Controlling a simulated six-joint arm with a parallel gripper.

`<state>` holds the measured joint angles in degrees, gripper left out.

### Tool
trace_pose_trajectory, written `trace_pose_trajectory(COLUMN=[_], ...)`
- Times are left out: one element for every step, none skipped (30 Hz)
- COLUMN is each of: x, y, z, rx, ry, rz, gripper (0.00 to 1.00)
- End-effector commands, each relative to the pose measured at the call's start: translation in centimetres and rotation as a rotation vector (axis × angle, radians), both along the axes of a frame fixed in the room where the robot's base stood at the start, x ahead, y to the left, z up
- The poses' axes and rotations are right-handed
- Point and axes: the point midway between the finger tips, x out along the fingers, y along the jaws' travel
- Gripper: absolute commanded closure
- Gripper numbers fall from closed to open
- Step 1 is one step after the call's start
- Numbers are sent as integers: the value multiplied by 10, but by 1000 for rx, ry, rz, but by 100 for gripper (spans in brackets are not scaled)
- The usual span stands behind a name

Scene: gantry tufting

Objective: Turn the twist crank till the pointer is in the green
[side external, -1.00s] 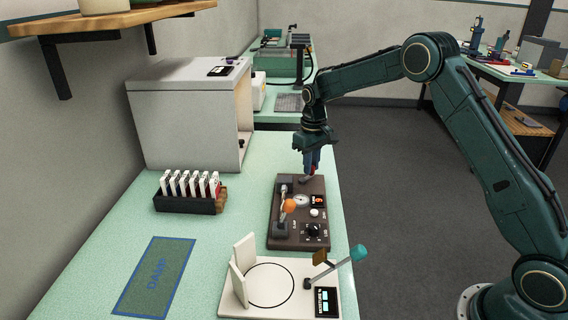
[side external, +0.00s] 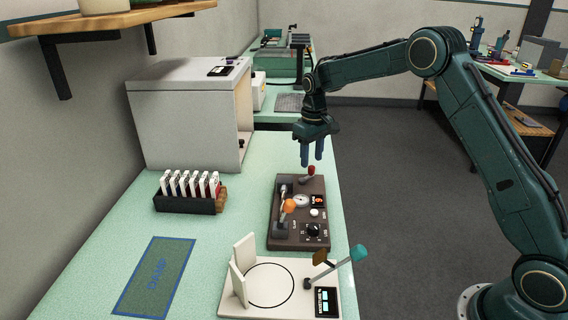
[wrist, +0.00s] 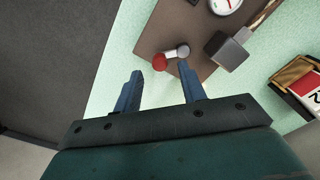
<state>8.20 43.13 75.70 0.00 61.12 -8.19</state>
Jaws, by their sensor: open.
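The crank with a red knob (side external: 310,170) stands at the far end of the brown device (side external: 287,238). In the wrist view its red knob (wrist: 160,62) lies left of its pale metal pivot end. The round white dial (side external: 302,201) sits nearer along the device, and only its edge (wrist: 224,5) shows in the wrist view. Its pointer and any green zone are too small or cut off to read. My gripper (side external: 312,162) is open and empty just above the crank. In the wrist view my fingertips (wrist: 160,78) are apart, short of the red knob.
An orange knob (side external: 289,206) stands along the device's left side, close to the dial. A white fixture (side external: 232,300) with a teal-tipped lever (side external: 358,252) is at the front. A dark rack (side external: 185,204) of white pieces and a grey cabinet (side external: 185,125) stand left.

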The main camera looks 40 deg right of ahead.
Motion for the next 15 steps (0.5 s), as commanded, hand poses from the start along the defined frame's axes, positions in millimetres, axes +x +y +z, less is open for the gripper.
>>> trace_pose_trajectory(x=[0, 1, 1, 1, 1, 0, 1, 1, 1, 0, 1, 0, 1, 1, 0], y=[0, 0, 0, 0, 0, 0, 0, 0, 0, 0, 0, 0, 0, 0, 0], z=[8, 13, 20, 25, 30, 37, 42, 48, 54, 59, 64, 71, 76, 80, 86], rx=[0, -1, -1, -1, -1, 0, -1, -1, -1, -1, -1, -1, -1, -1, -1], ry=[-3, -3, -4, -4, -4, -3, -4, -4, -4, -3, -4, -3, -3, -4, -3], rz=[0, 0, 0, 0, 0, 0, 0, 0, 0, 0, 0, -1, -1, -1, -1], gripper=[59, 59, 59, 59, 59, 59, 59, 59, 59, 59, 59, 59, 59, 59, 59])
